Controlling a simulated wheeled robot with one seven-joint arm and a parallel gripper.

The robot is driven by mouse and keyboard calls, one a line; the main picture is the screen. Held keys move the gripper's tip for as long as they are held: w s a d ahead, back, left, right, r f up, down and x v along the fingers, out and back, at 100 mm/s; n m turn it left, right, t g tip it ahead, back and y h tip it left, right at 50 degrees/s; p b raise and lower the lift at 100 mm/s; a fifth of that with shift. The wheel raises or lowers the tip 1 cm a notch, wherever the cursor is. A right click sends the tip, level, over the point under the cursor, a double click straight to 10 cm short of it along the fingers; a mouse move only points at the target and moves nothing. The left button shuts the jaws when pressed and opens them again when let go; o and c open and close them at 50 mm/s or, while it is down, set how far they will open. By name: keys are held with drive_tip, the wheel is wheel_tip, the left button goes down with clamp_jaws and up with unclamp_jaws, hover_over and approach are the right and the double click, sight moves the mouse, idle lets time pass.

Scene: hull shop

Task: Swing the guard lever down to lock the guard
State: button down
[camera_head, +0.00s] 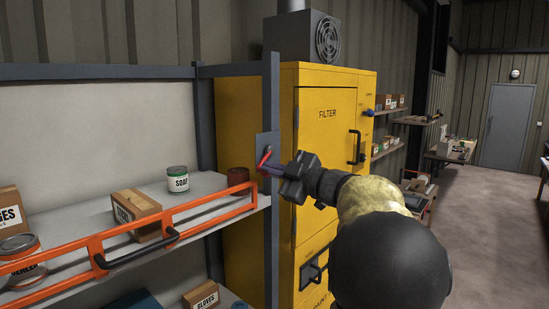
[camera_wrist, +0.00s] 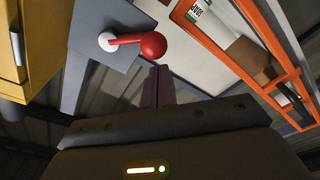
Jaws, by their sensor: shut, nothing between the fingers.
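The guard lever (camera_head: 265,158) is a short red arm on a grey plate on the upright post. It looks slanted in the head view. In the wrist view the lever (camera_wrist: 128,40) runs from a white pivot to a red ball knob (camera_wrist: 153,45). The guard (camera_head: 205,215) is an orange frame with a black handle, across the front of the shelf, its right end near the post. My gripper (camera_head: 266,169) is shut and empty, close by the lever. In the wrist view its fingertips (camera_wrist: 160,70) are just below the knob; I cannot tell whether they touch it.
A yellow filter cabinet (camera_head: 325,160) stands behind the post (camera_head: 271,100). The shelf (camera_head: 205,190) behind the guard holds a soap can (camera_head: 178,180), a carton (camera_head: 137,213) and other tins. Open floor (camera_head: 490,230) lies at the right.

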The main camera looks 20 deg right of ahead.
drive_tip(key=shift+f, duration=0.15)
drive_tip(key=shift+w+d+f, duration=0.1)
drive_tip(key=f+n+b, duration=0.1)
drive_tip(key=b, duration=0.1)
drive_tip(key=n+b, duration=0.2)
drive_tip(key=b, duration=0.1)
drive_tip(key=shift+w+d+f+n, duration=0.2)
drive_tip(key=shift+d+f+n, duration=0.1)
drive_tip(key=shift+d+f, duration=0.1)
drive_tip(key=shift+r, duration=0.15)
